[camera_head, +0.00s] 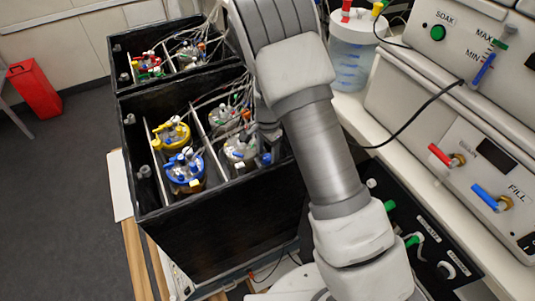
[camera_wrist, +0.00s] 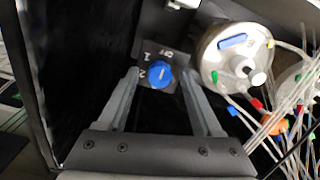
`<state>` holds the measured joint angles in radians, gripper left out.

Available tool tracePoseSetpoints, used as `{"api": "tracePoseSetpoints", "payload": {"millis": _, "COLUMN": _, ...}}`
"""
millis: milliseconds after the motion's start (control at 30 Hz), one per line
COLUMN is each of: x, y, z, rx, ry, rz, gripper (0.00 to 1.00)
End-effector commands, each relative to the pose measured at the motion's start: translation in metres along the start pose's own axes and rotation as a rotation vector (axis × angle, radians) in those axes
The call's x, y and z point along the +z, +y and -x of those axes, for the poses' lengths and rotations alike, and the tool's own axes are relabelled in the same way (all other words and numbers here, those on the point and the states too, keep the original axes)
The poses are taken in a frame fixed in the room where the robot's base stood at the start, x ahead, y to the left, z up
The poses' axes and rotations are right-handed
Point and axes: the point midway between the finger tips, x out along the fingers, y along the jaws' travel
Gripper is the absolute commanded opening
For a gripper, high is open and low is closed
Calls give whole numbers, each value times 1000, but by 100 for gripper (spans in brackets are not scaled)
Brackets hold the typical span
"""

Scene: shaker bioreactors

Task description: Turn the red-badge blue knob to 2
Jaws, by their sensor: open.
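In the wrist view, a round blue knob (camera_wrist: 159,76) sits on a small dark plate (camera_wrist: 151,54) with the white marks 1 and 2 on its left side. A pale line on the knob points roughly up in the picture. I cannot make out a red badge on the plate. My gripper (camera_wrist: 160,84) is open, with one finger on each side of the knob in the picture. I cannot tell whether the fingers touch the knob or are still above it.
A metal-lidded vessel (camera_wrist: 232,55) with tubes stands right beside the knob. Dark box walls lie around it. In the head view, the black box (camera_head: 215,228) holds several vessels. A white bench with control panels (camera_head: 480,150) stands at the right.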

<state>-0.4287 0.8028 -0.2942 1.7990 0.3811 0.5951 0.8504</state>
Motion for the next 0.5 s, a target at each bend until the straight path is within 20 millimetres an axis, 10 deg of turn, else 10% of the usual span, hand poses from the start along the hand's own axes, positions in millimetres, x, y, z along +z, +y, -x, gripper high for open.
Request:
{"api": "tracePoseSetpoints", "payload": {"millis": 200, "x": 0, "y": 0, "z": 0, "rx": 0, "ry": 0, "rz": 0, "gripper": 66}}
{"api": "tracePoseSetpoints", "payload": {"millis": 500, "x": 0, "y": 0, "z": 0, "rx": 0, "ry": 0, "rz": 0, "gripper": 14}}
